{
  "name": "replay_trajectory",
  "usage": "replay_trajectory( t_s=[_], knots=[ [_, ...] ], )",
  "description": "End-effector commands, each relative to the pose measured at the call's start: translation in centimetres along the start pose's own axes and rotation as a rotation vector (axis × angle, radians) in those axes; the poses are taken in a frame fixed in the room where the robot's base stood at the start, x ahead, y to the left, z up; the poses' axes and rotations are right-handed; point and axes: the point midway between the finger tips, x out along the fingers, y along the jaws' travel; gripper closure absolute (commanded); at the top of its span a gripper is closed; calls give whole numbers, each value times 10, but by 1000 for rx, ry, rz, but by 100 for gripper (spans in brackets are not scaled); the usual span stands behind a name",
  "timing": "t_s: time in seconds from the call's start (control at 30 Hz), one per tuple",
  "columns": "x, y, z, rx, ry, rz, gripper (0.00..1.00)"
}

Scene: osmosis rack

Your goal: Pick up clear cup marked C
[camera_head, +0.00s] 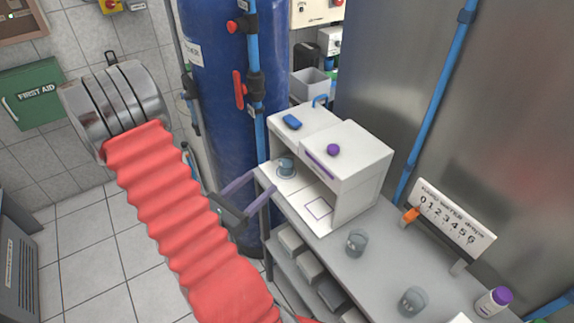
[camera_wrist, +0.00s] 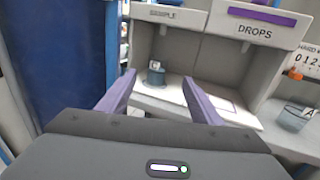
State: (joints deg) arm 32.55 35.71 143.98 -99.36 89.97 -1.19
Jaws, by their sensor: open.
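Several clear grey cups are in view, and I cannot tell for sure which is marked C. One cup (camera_head: 286,167) stands upright in the left bay of the white station; in the wrist view this cup (camera_wrist: 156,74) has a label too small to read. Another cup (camera_head: 357,242) stands on the bench right of the station; in the wrist view this cup (camera_wrist: 295,117) seems to bear an A. A third cup (camera_head: 412,301) stands nearer the front, its letter unreadable. My gripper (camera_head: 264,181) is open and empty before the left bay, its purple fingers pointing towards the cup there.
The white station (camera_head: 365,160) has bays labelled SAMPLE and DROPS; the DROPS bay looks empty. A divider and side walls border the bays. A blue tank (camera_head: 230,110) stands left. A hardness drops sign (camera_head: 452,222) and purple-capped bottle (camera_head: 494,301) are on the bench at right.

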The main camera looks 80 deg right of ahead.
Motion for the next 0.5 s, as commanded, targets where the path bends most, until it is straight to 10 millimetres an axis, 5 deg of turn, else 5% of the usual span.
replay_trajectory(
  t_s=[0.5],
  knots=[
    [43,-1,0,1,1,-5,41]
  ],
)
